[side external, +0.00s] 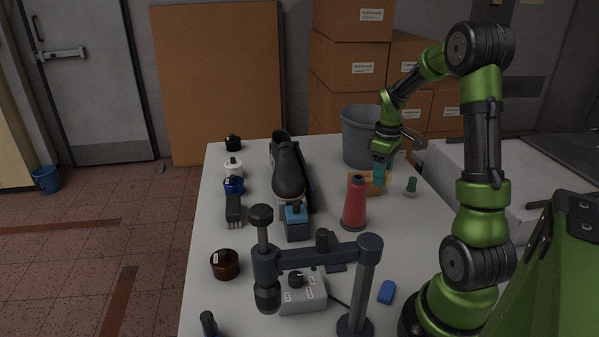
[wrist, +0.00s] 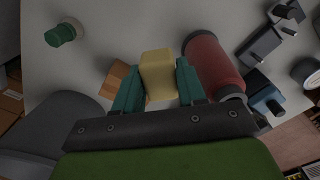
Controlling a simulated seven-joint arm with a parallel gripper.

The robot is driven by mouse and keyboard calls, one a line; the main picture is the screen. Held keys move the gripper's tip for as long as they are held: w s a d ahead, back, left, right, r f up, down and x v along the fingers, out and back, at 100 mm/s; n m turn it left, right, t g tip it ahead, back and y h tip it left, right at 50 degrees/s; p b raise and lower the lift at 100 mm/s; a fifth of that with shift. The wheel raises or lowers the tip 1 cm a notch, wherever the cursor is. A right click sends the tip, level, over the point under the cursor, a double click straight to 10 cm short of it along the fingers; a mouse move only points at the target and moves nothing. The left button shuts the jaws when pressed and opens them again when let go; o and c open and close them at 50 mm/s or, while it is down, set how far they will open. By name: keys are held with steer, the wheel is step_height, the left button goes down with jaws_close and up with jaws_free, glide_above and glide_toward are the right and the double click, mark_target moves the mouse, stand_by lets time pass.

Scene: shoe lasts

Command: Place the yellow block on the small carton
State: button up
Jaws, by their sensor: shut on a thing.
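My gripper (side external: 379,174) is over the right part of the table; its teal fingers also show in the wrist view (wrist: 158,84). The fingers are shut on the yellow block (wrist: 157,68), which sits between them. The small carton (side external: 364,189) is a brown box on the table beneath my gripper. In the wrist view part of the carton (wrist: 117,74) shows behind and left of the block, and the block hides the rest. I cannot tell whether the block touches the carton. In the side view the block is mostly hidden by the fingers.
A red thread cone (side external: 354,204) stands close to the carton, near the right finger in the wrist view. A small green spool (side external: 411,187) stands to the right. A grey bin (side external: 359,133) is behind. A black shoe (side external: 288,170) on a stand is to the left.

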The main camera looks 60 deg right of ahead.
glide_above(366, 176)
steer(key=shift+f, duration=2.3)
steer(key=shift+f, duration=0.1)
